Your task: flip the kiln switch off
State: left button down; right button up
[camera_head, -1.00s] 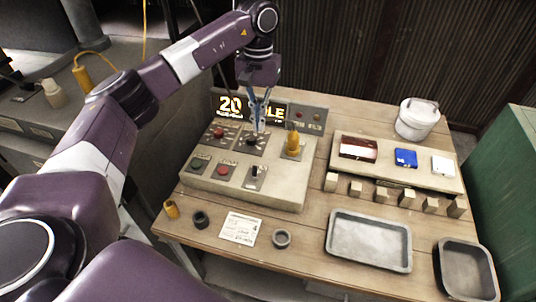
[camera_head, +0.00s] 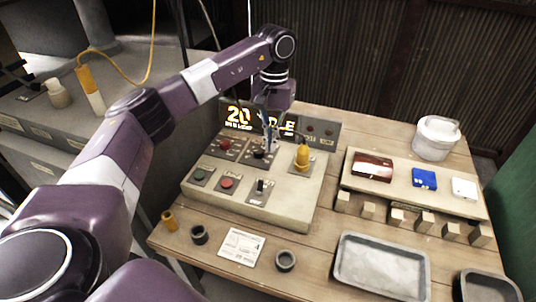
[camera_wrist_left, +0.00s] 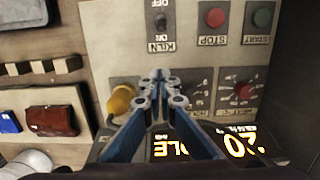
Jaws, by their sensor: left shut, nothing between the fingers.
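The kiln switch (camera_head: 261,186) is a small dark lever on a plate at the front right of the sloped control panel (camera_head: 290,208). In the left wrist view the switch (camera_wrist_left: 160,24) shows upside down near the top edge, between its OFF and ON labels, with KILN beside ON. Which way the lever leans is hard to tell. My left gripper (camera_head: 269,149) is shut and empty, over the panel's back row by a dark dial, behind the switch and apart from it. In the wrist view its blue fingers (camera_wrist_left: 161,84) meet over the dial, largely hiding it.
A yellow-orange knob (camera_head: 302,156) stands right of the gripper. A red stop button (camera_head: 227,183) and a green start button (camera_head: 199,174) lie left of the switch. A lit display (camera_head: 250,117) rises behind. Trays, small blocks and a white bucket (camera_head: 436,138) are to the right.

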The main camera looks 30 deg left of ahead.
aim_at(260, 185)
pick_arm(q)
jog(key=f+p, duration=0.1)
jog(key=f, duration=0.1)
jog(key=f+p, duration=0.1)
jog(key=f, duration=0.2)
jog(key=s+f+p, duration=0.1)
jog(key=f, duration=0.2)
jog(key=shift+d+f, duration=0.1)
jog(key=shift+f, duration=0.15)
jog(key=shift+s+d+r+p, duration=0.15)
jog(key=shift+s+r+p, duration=0.15)
jog(key=shift+s+p, duration=0.3)
jog(key=shift+s+d+r+p, duration=0.1)
jog(key=shift+s+r+p, duration=0.15)
jog(key=shift+s+p, duration=0.3)
jog(key=shift+s+d+r, duration=0.1)
jog(key=shift+s+d, duration=0.05)
jog(key=shift+s, duration=0.4)
